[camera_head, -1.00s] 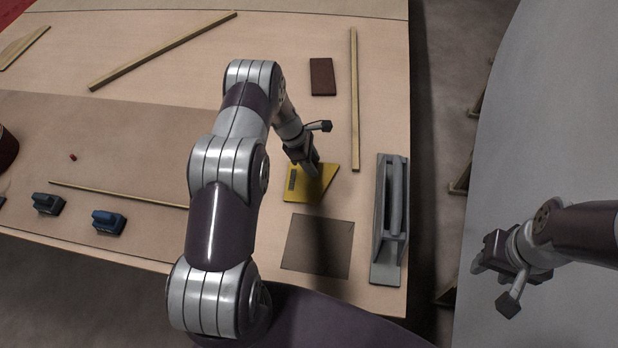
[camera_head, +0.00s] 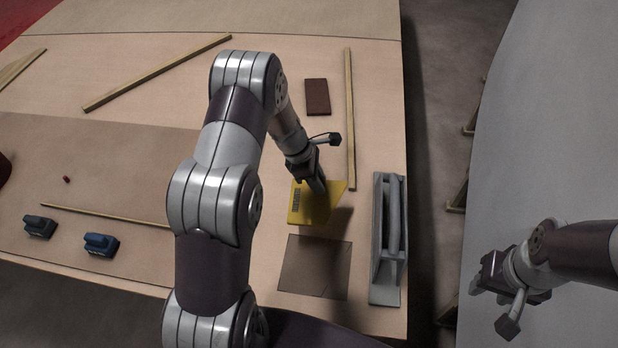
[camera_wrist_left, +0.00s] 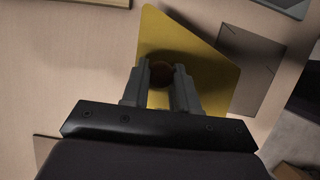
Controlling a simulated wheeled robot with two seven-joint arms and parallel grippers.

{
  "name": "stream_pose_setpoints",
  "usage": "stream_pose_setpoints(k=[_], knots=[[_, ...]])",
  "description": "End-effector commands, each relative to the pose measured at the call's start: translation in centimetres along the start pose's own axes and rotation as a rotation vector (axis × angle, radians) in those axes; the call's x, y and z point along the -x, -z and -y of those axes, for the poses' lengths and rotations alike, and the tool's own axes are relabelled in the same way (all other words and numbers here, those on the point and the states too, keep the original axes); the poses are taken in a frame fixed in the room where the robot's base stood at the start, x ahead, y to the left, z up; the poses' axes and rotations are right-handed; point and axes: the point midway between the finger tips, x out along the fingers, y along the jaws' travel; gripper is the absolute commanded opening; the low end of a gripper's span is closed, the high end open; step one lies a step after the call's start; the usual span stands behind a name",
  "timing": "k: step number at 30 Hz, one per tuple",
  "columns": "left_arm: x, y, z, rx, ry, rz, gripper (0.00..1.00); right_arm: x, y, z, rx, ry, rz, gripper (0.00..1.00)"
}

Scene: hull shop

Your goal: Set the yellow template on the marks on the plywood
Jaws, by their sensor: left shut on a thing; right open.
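The yellow template (camera_head: 312,207) is a flat piece with a slanted side. My left gripper (camera_head: 318,186) is shut on it and seems to hold it just above the plywood, with a shadow to its right. In the left wrist view the fingers (camera_wrist_left: 172,85) close on a round brown knob (camera_wrist_left: 161,73) on the template (camera_wrist_left: 205,62). The marks are thin lines on a darker square (camera_head: 314,268) in front of the template; part of this square also shows in the wrist view (camera_wrist_left: 247,68). My right gripper (camera_head: 484,280) is open and empty, off to the right.
A dark red block (camera_head: 317,97) and a wood strip (camera_head: 350,120) lie behind. The marked square is clear.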

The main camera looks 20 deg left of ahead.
Motion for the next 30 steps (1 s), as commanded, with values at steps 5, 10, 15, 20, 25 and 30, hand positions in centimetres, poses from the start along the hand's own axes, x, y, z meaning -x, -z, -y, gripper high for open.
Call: stream_pose_setpoints(k=[5, 10, 15, 20, 25, 30], knots=[[1.3, -2.8, 3.3, -0.003, 0.000, 0.000, 0.00, -0.7, -0.1, 0.0, 0.000, 0.000, 0.000, 0.43], [1.7, -4.0, 4.4, 0.000, -0.006, 0.000, 0.00, -2.1, -0.2, 0.0, 0.000, 0.000, -0.001, 0.43], [2.5, -3.5, 6.7, -0.007, -0.002, 0.000, 0.00, -5.6, -0.7, 0.0, 0.000, 0.000, 0.000, 0.43], [2.4, -2.5, 10.7, -0.035, 0.016, -0.001, 0.00, -7.5, -0.9, 0.0, 0.000, 0.000, 0.000, 0.43], [1.1, -1.4, 13.8, -0.062, 0.033, -0.001, 0.00, -7.7, -0.9, 0.0, 0.000, 0.000, 0.000, 0.43], [-2.7, 0.1, 13.9, -0.068, 0.034, -0.002, 0.00, -8.9, -1.1, 0.0, 0.000, 0.000, 0.000, 0.43]])
